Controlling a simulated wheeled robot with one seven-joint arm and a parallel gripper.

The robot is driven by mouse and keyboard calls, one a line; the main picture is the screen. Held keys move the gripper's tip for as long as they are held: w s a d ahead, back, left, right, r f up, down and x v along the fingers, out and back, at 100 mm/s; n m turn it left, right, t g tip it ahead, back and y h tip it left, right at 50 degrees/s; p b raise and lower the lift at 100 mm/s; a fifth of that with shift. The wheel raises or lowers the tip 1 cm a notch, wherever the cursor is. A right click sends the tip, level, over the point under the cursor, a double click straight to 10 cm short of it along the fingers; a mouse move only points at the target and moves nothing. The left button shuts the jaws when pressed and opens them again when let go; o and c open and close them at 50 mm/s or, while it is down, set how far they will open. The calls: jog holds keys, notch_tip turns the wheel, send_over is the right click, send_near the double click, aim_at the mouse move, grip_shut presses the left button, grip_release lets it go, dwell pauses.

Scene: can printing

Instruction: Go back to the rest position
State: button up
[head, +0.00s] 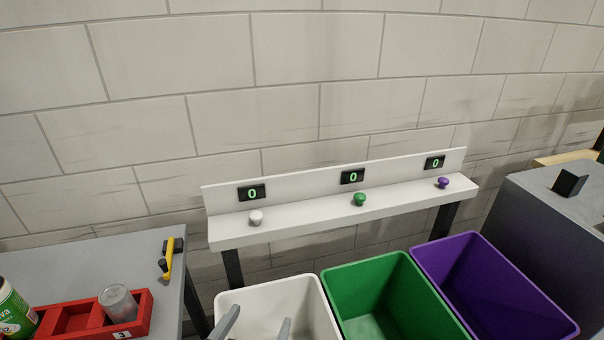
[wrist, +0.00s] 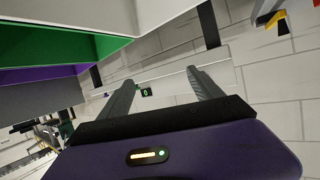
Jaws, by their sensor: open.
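My gripper (head: 256,331) shows at the bottom edge of the head view, in front of the white bin (head: 290,284). Its two grey fingers stand apart with nothing between them. The wrist view shows the same open, empty fingers (wrist: 166,90), with the white shelf and a counter display beyond them. The gripper touches nothing that I can see.
A white shelf (head: 310,222) carries white, green and purple knobs under displays reading 0. Green (head: 380,290) and purple (head: 495,285) bins stand right of the white one. At left, a grey table (head: 100,262) holds a red tray (head: 140,327) with a clear cup and a can.

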jog(key=s+d+f+n+t+y, duration=0.1)
jog(key=s+d+f+n+y, duration=0.1)
jog(key=s+d, duration=2.5)
jog(key=shift+s+d+f+n+y, duration=0.3)
jog(key=shift+s+n+y, duration=0.15)
jog(key=shift+s, duration=0.65)
